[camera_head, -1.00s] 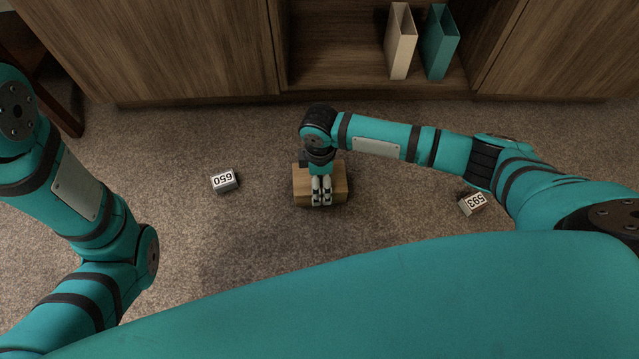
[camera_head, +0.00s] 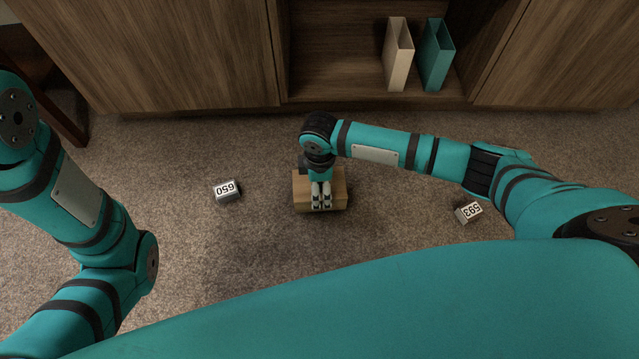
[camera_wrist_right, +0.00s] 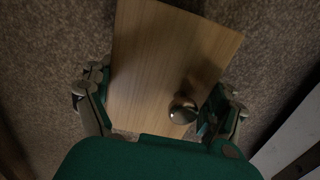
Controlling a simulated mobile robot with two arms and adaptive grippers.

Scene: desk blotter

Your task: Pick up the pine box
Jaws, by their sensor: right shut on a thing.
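The pine box (camera_head: 337,190) is a light wooden block in the middle of the head view, in front of the cabinet. My right gripper (camera_head: 321,203) reaches down over it and hides part of its top and front. In the right wrist view the box (camera_wrist_right: 165,55) lies between the two fingers of the right gripper (camera_wrist_right: 155,105), one at each side, shut on it. A round metal knob (camera_wrist_right: 183,110) shows on its face. Whether the box's underside touches the carpet is hidden. My left arm shows at the left, but its gripper is out of view.
A small block marked 650 (camera_head: 227,190) lies left of the box, and one marked 593 (camera_head: 469,211) lies right, near my right arm. A wooden cabinet (camera_head: 180,55) holds a cream file (camera_head: 398,60) and a teal file (camera_head: 436,60). The carpet (camera_head: 250,240) between is bare.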

